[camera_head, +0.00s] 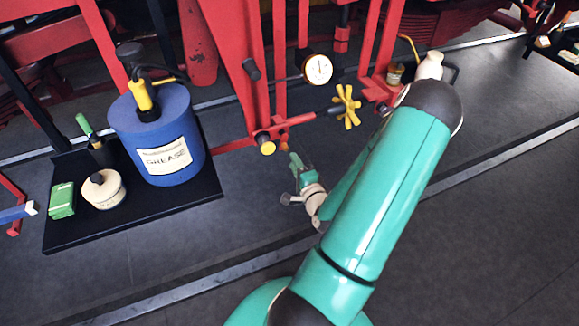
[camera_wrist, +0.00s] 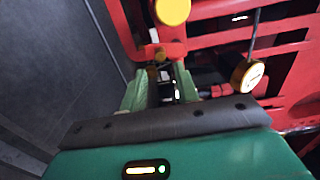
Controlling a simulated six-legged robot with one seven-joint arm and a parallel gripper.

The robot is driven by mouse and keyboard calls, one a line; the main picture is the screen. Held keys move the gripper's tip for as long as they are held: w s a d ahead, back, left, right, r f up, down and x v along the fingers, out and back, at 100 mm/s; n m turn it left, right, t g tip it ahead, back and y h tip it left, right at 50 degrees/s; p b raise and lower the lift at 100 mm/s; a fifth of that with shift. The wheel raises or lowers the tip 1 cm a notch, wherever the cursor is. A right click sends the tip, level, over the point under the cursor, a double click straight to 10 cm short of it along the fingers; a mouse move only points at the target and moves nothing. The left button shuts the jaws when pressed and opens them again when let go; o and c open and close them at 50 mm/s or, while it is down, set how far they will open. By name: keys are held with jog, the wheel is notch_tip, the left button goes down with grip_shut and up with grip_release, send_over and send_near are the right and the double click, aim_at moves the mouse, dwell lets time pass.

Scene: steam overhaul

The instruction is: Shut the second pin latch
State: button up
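My gripper (camera_head: 296,162) points at the red frame near a yellow round knob (camera_head: 267,147), just right of and below it. In the wrist view its two green fingers (camera_wrist: 160,88) stand apart with a dark gap between them. A small brass-coloured piece (camera_wrist: 158,72) shows at the fingertips, below a white-and-orange piece; I cannot tell whether the fingers touch it. The yellow knob (camera_wrist: 172,12) is above, on the red frame (camera_wrist: 130,20). No part is clearly recognisable as the second pin latch; the small parts at the fingertips are partly hidden.
A blue grease drum (camera_head: 158,135), a cream pot (camera_head: 104,189) and a green box (camera_head: 62,200) stand on a black tray (camera_head: 140,226) at left. The grey floor in front is clear.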

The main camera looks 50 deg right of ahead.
aim_at(286, 149)
jog(key=x, duration=0.5)
jog(key=shift+d, duration=0.1)
jog(key=shift+w+d, duration=0.3)
jog(key=shift+w, duration=0.35)
grip_shut()
jog(key=shift+r, duration=0.1)
dwell(1.0)
